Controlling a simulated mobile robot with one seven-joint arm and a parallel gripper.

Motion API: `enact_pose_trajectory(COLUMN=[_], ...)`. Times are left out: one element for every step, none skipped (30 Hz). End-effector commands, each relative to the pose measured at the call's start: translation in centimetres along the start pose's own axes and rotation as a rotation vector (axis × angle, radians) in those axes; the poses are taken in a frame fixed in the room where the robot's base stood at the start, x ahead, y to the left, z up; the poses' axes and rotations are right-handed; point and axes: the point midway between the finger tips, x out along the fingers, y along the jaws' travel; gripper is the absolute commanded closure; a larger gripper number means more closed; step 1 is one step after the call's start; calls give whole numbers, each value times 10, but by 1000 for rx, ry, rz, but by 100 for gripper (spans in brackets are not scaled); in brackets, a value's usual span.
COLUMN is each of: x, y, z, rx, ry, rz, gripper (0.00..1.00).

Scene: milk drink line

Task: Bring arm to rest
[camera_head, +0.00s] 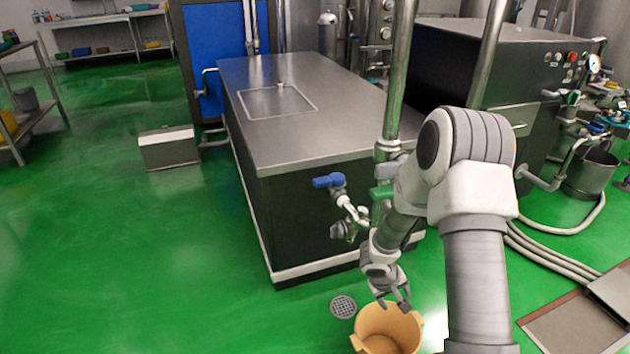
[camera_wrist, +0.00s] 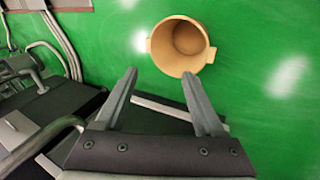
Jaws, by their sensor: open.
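My arm reaches forward and down on the right side of the head view. My gripper (camera_head: 392,305) is at its end, low in front of the steel-topped tank, and looks to be above or beside a tan bucket (camera_head: 412,326). In the wrist view my gripper (camera_wrist: 158,88) has its two fingers spread apart with nothing between them. The tan bucket (camera_wrist: 160,52) shows beyond the fingertips, open and empty as far as I can see. Whether the fingers touch the bucket cannot be told, but they look apart from it.
The steel-topped tank (camera_head: 330,130) has a blue-handled valve (camera_head: 328,181) on its front, close to my arm. Vertical steel pipes (camera_head: 399,70) stand beside my arm. A floor drain (camera_head: 343,306) lies left of the bucket. Hoses (camera_head: 550,255) run across the right. Green floor is free at left.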

Motion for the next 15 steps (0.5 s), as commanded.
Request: enact_pose_trajectory(x=[-21, -31, -45, -55, -66, -80, -90, -101, -114, -125, -135, -148, -158, -167, -180], y=[16, 24, 33, 40, 47, 55, 61, 66, 73, 78, 82, 87, 91, 94, 98], z=[-4, -5, -5, -5, -4, -3, -2, 0, 2, 5, 8, 11, 14, 18, 22], rx=[19, 29, 43, 53, 63, 77, 88, 99, 114, 125, 135, 150, 162, 173, 189], ry=[10, 12, 14, 15, 16, 19, 20, 20, 22, 23, 24, 25, 27, 28, 30], rz=[26, 38, 52, 62, 72, 82, 90, 96, 104, 108, 112, 116, 117, 117, 117], gripper=[29, 29, 29, 29, 29, 29, 29, 29, 29, 29, 29, 29, 29, 29, 29])
